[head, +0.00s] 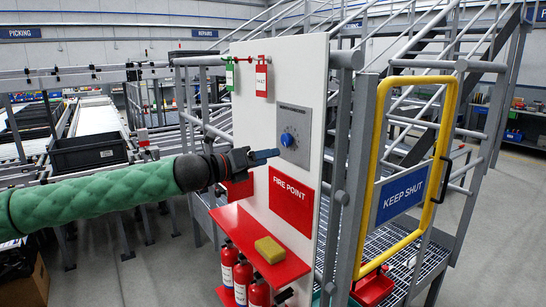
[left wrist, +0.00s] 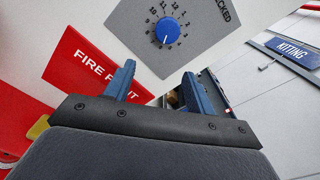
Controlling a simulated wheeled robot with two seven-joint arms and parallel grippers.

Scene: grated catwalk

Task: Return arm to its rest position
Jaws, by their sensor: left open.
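My left arm (head: 100,196) wears a green padded sleeve and reaches in from the left in the head view. Its gripper (head: 265,156) is in front of the white panel, just left of the blue dial (head: 288,139) on its grey plate (head: 297,150). In the left wrist view the gripper (left wrist: 155,85) has its two blue fingers spread apart with nothing between them. The blue dial (left wrist: 167,31) is beyond the fingertips there, apart from them, with numbers around it. My right gripper is not in view.
The white panel (head: 258,115) has a red sign (head: 291,200), a red shelf (head: 262,252) with a yellow sponge (head: 270,250), and fire extinguishers (head: 243,280) below. Tags (head: 262,78) hang at its top. A yellow gate (head: 362,170) stands to the right. Stairs rise behind.

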